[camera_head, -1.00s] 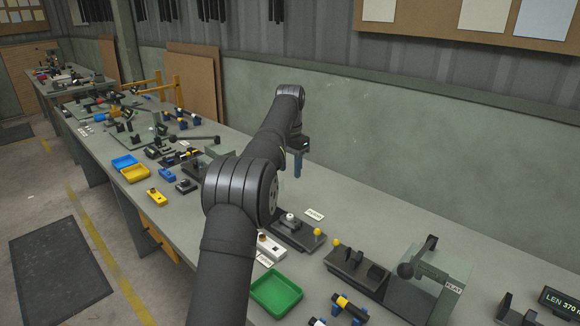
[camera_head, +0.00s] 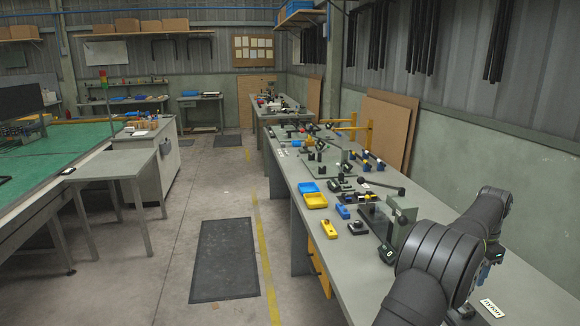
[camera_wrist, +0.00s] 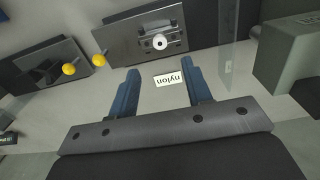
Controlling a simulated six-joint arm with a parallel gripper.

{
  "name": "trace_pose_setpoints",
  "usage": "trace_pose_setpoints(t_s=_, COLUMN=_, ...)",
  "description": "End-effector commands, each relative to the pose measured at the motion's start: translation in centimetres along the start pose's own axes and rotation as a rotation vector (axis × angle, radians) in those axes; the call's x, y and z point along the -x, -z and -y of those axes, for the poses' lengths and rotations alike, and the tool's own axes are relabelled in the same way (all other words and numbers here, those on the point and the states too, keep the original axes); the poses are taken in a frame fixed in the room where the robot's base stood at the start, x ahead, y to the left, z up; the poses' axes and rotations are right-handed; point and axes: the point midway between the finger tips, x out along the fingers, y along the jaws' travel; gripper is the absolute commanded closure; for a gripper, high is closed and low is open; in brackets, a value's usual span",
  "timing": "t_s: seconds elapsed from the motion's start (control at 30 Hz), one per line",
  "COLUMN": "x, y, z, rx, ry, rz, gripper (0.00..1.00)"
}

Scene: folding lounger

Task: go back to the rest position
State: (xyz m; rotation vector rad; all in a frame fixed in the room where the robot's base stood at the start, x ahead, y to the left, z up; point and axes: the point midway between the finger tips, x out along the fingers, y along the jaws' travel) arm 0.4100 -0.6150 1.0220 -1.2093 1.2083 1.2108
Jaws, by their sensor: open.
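My gripper (camera_wrist: 160,68) is open in the wrist view, with its two blue fingers apart and nothing between them. A white "nylon" label (camera_wrist: 169,79) lies upside down on the bench surface below, in the gap seen between the fingers. The label also shows at the lower right of the head view (camera_head: 492,308). A dark fixture with a grey plate and a round white knob (camera_wrist: 160,42) lies just beyond the fingertips, apart from them. In the head view my arm fills the lower right and largely hides the gripper.
Yellow balls (camera_wrist: 69,69) stand left of the fixture. A grey block (camera_wrist: 286,62) is at the right of the wrist view. The long bench (camera_head: 345,265) carries a yellow tray (camera_head: 316,201), a blue tray (camera_head: 308,187) and several fixtures. The floor left of it is open around a dark mat (camera_head: 224,262).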

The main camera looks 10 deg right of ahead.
Motion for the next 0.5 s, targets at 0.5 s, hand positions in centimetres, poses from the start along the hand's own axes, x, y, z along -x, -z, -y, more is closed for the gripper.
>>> trace_pose_setpoints(t_s=0.5, x=-8.3, y=0.0, z=0.0, rx=0.0, ry=0.0, rz=0.0, gripper=0.55)
